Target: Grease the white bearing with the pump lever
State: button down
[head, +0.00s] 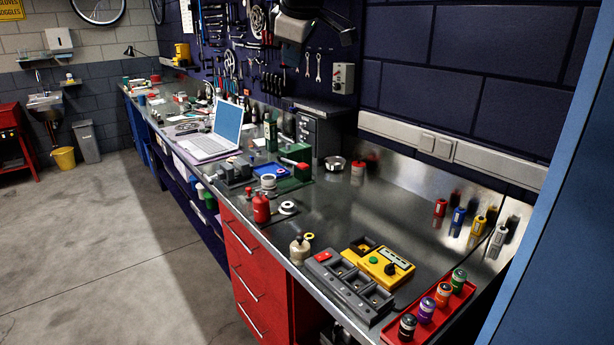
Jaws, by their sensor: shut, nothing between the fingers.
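A white ring with a dark centre, which looks like the white bearing (288,208), lies flat near the bench's front edge. A red can (261,209) with a small top stands just left of it. I cannot tell which part is the pump lever.
Behind the bearing are a white cylinder (268,182), a blue tray (281,171) and a green device with a red block (296,175). A grey bin unit (345,290), yellow box (378,265) and red tray (428,314) stand nearer. The bench right of the bearing is clear.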

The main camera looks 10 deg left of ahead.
jog(key=w+a+f+n+g+h, duration=0.25)
jog(key=w+a+f+n, duration=0.35)
jog(key=w+f, duration=0.5)
jog(key=n+g, duration=0.4)
jog(key=n, duration=0.1)
send_over(271, 195)
jog(key=w+a, duration=0.1)
notch_tip(271, 195, down, 14)
jog(key=shift+f+h, duration=0.15)
jog(key=shift+h, duration=0.3)
jog(key=shift+a, duration=0.1)
jog(key=f, duration=0.9)
jog(key=s+d+f, duration=0.1)
jog(key=f, duration=0.4)
jog(key=shift+d, duration=0.1)
